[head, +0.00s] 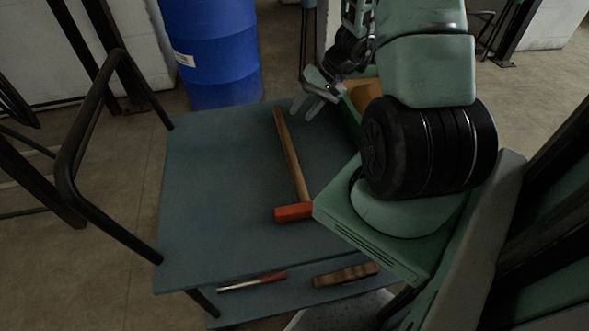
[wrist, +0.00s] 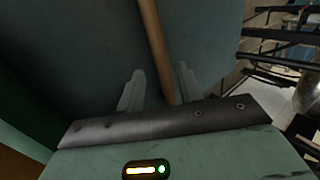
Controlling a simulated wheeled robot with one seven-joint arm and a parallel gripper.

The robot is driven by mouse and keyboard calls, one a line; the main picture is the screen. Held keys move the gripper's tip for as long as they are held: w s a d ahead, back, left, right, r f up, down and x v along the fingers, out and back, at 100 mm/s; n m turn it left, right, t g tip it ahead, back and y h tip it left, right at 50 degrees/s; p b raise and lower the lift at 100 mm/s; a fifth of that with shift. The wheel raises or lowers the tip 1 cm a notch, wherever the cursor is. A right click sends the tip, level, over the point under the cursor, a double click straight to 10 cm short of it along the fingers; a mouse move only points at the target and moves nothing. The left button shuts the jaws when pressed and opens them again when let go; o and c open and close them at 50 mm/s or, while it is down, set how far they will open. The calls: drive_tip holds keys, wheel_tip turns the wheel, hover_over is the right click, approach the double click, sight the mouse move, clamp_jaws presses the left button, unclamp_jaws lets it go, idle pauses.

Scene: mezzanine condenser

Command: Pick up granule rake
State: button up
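A tool with a long wooden handle and an orange-red head, which I take for the granule rake (head: 290,150), lies on the top of a blue-grey cart. Its head points toward the near side and its handle end toward the far edge. My gripper (head: 312,104) is near the handle's far end, just to its right in the head view. In the wrist view the rake's handle (wrist: 154,38) runs down between the two spread fingers of my gripper (wrist: 159,76). The fingers are open, with gaps on both sides of the handle. Whether the handle is at fingertip depth is unclear.
The cart's top (head: 210,190) is clear left of the rake. A black push rail (head: 68,165) rises at its left. A blue drum (head: 212,55) stands behind. A red-handled tool (head: 252,281) and a wooden-handled piece (head: 345,275) lie on the lower shelf.

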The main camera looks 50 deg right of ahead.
sight(287, 132)
drive_tip(key=x, duration=0.9)
drive_tip(key=shift+w+d+f, duration=0.1)
drive_tip(key=shift+w+d, duration=0.1)
drive_tip(key=shift+d, duration=0.05)
clamp_jaws()
